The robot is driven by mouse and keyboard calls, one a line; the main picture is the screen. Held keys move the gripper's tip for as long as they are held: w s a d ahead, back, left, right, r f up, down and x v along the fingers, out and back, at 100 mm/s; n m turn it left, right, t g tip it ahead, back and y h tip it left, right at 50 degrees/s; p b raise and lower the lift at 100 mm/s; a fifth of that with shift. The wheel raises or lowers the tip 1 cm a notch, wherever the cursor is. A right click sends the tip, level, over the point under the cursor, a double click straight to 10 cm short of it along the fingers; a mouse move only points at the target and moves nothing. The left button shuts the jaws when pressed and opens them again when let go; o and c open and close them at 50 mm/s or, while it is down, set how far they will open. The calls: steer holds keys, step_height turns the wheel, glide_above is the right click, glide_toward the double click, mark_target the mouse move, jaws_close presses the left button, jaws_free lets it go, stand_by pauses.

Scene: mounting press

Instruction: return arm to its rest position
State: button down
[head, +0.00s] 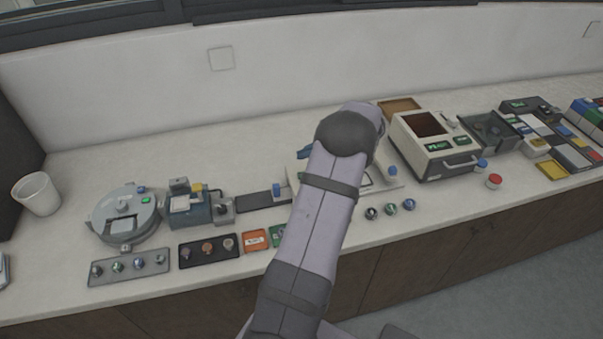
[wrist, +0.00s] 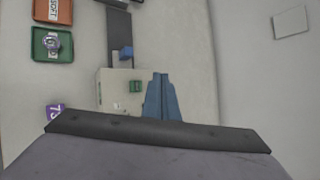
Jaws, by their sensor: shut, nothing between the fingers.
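My gripper (wrist: 161,78) shows as two blue fingers side by side in the wrist view, shut and empty. They are above a pale machine (wrist: 122,88) with a small green display. In the head view my arm reaches from the bottom centre over the middle of the counter. Only a bit of my blue gripper (head: 304,154) shows there, left of my arm's dark joint. The rest of it is hidden behind my arm. The pale machine (head: 390,183) is also partly hidden there.
A round grey press (head: 125,226) and a blue-grey device (head: 188,211) stand on the left of the counter (head: 110,165). Trays, including a grey tray (head: 130,271), line the front edge. A boxy machine (head: 433,140) stands right of my arm. A white cup (head: 37,195) is far left.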

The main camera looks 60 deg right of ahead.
stand_by(0.6)
steer(key=w+a+r+n+g+y, duration=0.1)
steer(key=w+a+n+g+y, duration=0.3)
steer(key=a, duration=1.2)
steer(key=w+a+n+g, duration=0.2)
steer(key=w+a+n, duration=0.55)
steer(key=a, duration=0.75)
steer(key=s+a+n+g+h, duration=0.1)
steer(key=s+a+n, duration=0.6)
steer(key=a, duration=0.3)
steer(key=s+a+n+g+h, duration=0.2)
steer(key=s+a+n, duration=0.5)
steer(key=a+n, duration=0.2)
steer(key=shift+s+a+f+h, duration=0.2)
steer(key=shift+a+f+h, duration=0.1)
steer(key=shift+a+f, duration=0.25)
step_height(320, 180, down, 19)
steer(key=b, duration=1.9)
steer(key=shift+r, duration=0.15)
